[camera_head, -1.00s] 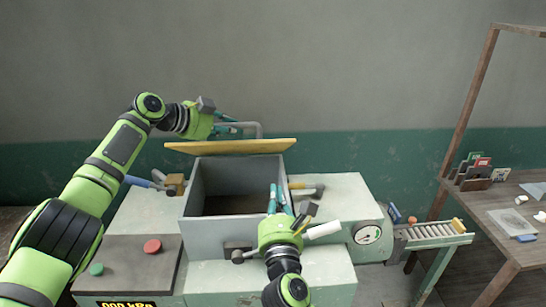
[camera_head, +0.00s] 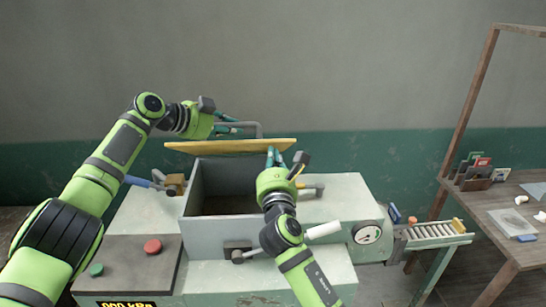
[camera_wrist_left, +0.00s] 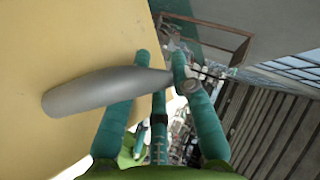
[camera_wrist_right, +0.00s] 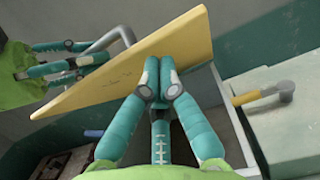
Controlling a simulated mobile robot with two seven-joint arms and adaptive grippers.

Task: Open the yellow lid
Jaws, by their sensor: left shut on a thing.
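The yellow lid (camera_head: 225,147) stands raised above the grey box (camera_head: 212,225), whose inside is open to view. My left gripper (camera_head: 236,127) is shut on the grey bar handle (camera_head: 259,130) of the lid. In the left wrist view the handle (camera_wrist_left: 85,92) runs between the fingers beside the yellow face. My right gripper (camera_head: 275,154) is at the lid's right part, above the box. In the right wrist view its fingertips (camera_wrist_right: 158,76) are pressed together in front of the lid (camera_wrist_right: 125,75); I cannot tell whether they touch it.
A white-handled lever (camera_head: 322,230) sits at the box's front right. A red button (camera_head: 152,246) and a green button (camera_head: 96,269) are at the front left. A roller conveyor (camera_head: 430,232) and wooden table (camera_head: 490,205) stand at the right.

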